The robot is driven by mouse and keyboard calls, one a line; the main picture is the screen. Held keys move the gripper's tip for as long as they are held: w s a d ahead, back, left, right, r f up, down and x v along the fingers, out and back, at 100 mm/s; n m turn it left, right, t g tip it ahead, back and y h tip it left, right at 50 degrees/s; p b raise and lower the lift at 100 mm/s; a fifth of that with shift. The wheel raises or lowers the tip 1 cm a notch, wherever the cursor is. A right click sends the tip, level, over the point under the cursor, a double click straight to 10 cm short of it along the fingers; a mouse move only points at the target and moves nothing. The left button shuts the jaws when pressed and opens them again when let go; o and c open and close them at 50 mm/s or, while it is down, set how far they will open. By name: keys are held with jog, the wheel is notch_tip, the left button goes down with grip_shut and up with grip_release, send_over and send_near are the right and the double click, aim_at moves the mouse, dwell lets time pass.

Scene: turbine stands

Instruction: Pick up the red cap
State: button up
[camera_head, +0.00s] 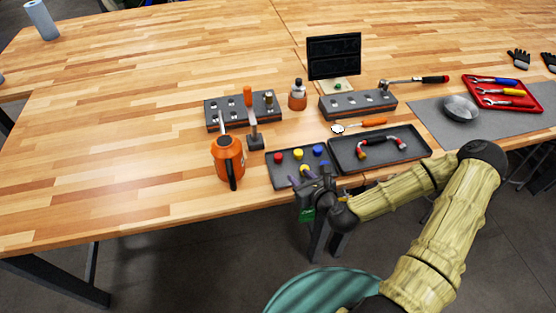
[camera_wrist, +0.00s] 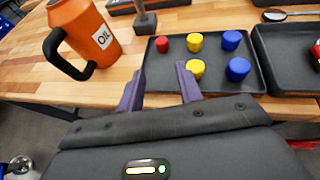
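The red cap (camera_wrist: 163,45) stands at the back left of a dark tray (camera_wrist: 153,81) in the wrist view. In the head view the red cap (camera_head: 278,157) is in the tray's left part. Two yellow caps and two blue caps share the tray; the nearer yellow cap (camera_wrist: 196,70) is beside my right finger. My gripper (camera_wrist: 158,82) is open, with its two purple fingers apart and nothing between them. In the head view my gripper (camera_head: 314,176) is at the tray's front edge, partly covering the nearer caps.
An orange oil can (camera_wrist: 92,38) stands left of the tray, its black handle toward me. A tool with an orange handle (camera_head: 249,105) stands upright behind the tray. A second dark tray (camera_head: 381,166) with a curved pipe adjoins on the right.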

aim_at(279, 156)
jog(key=shift+b+x, duration=1.05)
jog(key=shift+b, duration=0.65)
jog(key=b, duration=0.2)
jog(key=w+f+b, duration=0.1)
jog(key=b, duration=0.2)
jog(key=shift+w+a+b, duration=0.2)
jog(key=shift+a+b, duration=0.1)
jog(key=shift+w+a+f+b, duration=0.15)
jog(key=shift+a+b, duration=0.15)
jog(key=shift+b, duration=0.95)
jog(key=x, duration=0.3)
jog(key=p+x, duration=0.1)
jog(key=x, duration=0.2)
jog(key=shift+w+a, duration=0.1)
jog(key=shift+w, duration=0.25)
jog(key=shift+w+a+p, duration=0.1)
jog(key=shift+w+p, duration=0.15)
jog(key=shift+p, duration=0.05)
jog(key=p+x, duration=0.1)
jog(key=x, duration=0.4)
jog(key=shift+f, duration=0.15)
